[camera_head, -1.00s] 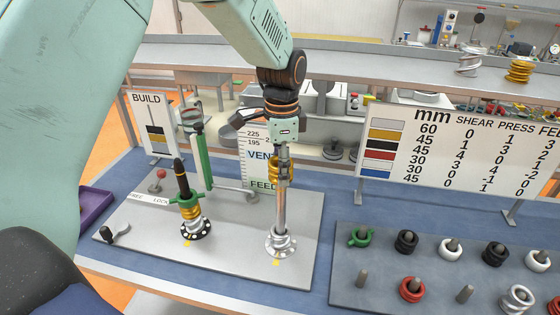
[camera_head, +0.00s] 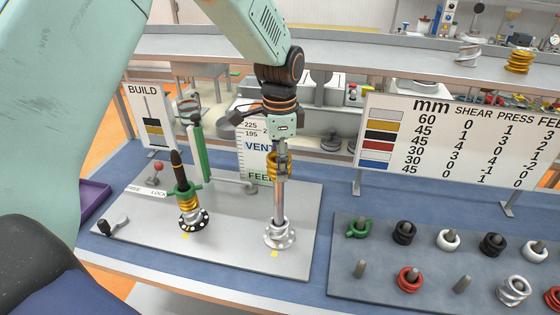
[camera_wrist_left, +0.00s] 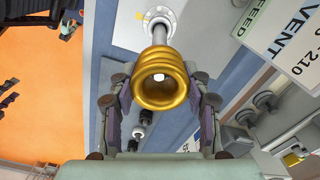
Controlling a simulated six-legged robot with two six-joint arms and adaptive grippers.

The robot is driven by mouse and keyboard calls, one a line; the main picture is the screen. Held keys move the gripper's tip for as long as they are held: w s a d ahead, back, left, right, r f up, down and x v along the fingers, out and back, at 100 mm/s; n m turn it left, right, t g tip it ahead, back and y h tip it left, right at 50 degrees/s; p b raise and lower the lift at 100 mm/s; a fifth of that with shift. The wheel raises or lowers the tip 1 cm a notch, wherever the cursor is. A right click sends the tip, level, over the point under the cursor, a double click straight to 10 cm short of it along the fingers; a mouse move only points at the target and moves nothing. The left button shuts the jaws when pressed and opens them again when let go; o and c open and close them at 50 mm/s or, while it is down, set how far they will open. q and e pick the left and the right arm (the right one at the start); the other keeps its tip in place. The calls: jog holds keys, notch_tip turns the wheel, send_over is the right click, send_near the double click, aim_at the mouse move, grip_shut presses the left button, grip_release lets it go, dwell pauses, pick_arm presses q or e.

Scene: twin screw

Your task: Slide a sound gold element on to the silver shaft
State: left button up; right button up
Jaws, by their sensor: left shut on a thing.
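My left gripper (camera_head: 279,168) is shut on a gold element (camera_head: 272,167), a ribbed ring, above the plate. The silver shaft (camera_head: 279,205) stands upright below it, with a silver element and flange (camera_head: 279,236) at its foot. In the left wrist view the gold element (camera_wrist_left: 162,82) sits between the two fingers, in line with the shaft (camera_wrist_left: 160,36). A bright spot shows inside its bore, so the shaft's end appears at or in the hole; how far in, I cannot tell. My right gripper is not in view.
A dark-tipped shaft (camera_head: 177,170) with green, gold and silver elements stands to the left. A green post (camera_head: 200,155) and a VENT/FEED sign (camera_head: 257,150) are close behind. A rack (camera_head: 385,280) of several elements is at right. Another gold element (camera_head: 518,62) sits on the shelf.

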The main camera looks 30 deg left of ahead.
pick_arm(q)
jog(key=shift+a+f, duration=0.15)
jog(key=shift+f, duration=0.1)
jog(key=o, duration=1)
jog(key=shift+a, duration=0.1)
jog(key=o, duration=0.5)
jog(key=shift+s+d+r, duration=0.1)
jog(key=shift+d, duration=0.25)
jog(key=shift+a, duration=0.2)
notch_tip(320, 180, up, 12)
jog(key=shift+d+f, duration=0.1)
